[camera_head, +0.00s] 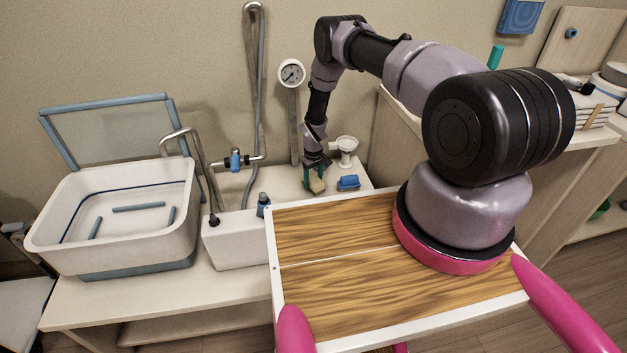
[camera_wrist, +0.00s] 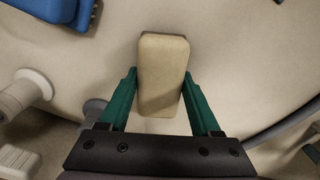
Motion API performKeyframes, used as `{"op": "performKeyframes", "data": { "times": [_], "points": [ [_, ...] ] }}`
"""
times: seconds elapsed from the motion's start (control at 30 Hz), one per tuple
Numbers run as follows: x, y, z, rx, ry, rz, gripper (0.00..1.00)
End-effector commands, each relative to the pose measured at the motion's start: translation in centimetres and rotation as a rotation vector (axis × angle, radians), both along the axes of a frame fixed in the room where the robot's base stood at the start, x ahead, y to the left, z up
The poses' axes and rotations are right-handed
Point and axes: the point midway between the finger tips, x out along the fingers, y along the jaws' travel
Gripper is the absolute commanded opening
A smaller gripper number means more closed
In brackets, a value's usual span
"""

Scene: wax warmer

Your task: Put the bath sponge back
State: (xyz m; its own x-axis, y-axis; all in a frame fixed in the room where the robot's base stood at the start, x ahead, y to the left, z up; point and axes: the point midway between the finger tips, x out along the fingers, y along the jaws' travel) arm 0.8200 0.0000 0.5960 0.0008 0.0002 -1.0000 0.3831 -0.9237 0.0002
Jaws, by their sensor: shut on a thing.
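The bath sponge (camera_wrist: 162,70) is a tan rounded block. In the wrist view it sits between the two green fingers of my gripper (camera_wrist: 160,95), and its far end sticks out past the fingertips. In the head view my gripper (camera_head: 315,178) points down over the back counter, shut on the sponge (camera_head: 317,186). The sponge is at or just above the pale counter top; I cannot tell if it touches.
A blue block (camera_head: 348,183) lies close to the right of my gripper, with a white pedestal dish (camera_head: 345,148) behind it. A gauge on a post (camera_head: 292,74) stands behind.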

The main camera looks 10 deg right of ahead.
Motion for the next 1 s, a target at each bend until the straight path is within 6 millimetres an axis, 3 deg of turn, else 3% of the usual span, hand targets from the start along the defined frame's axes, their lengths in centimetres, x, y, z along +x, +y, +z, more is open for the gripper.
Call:
{"op": "performKeyframes", "data": {
  "times": [0.73, 0.77, 0.83, 0.87, 1.0],
  "points": [
    [-0.04, -0.01, -0.69, 0.000, 0.001, 0.000, 0.20],
    [-0.03, 0.00, -0.69, 0.000, 0.001, 0.000, 0.68],
    [-0.03, 0.00, -0.68, 0.000, 0.001, 0.000, 0.95],
    [-0.03, 0.00, -0.68, 0.000, 0.001, 0.000, 0.99],
    [-0.03, 0.00, -0.68, 0.000, 0.001, 0.000, 0.99]
  ]
}}
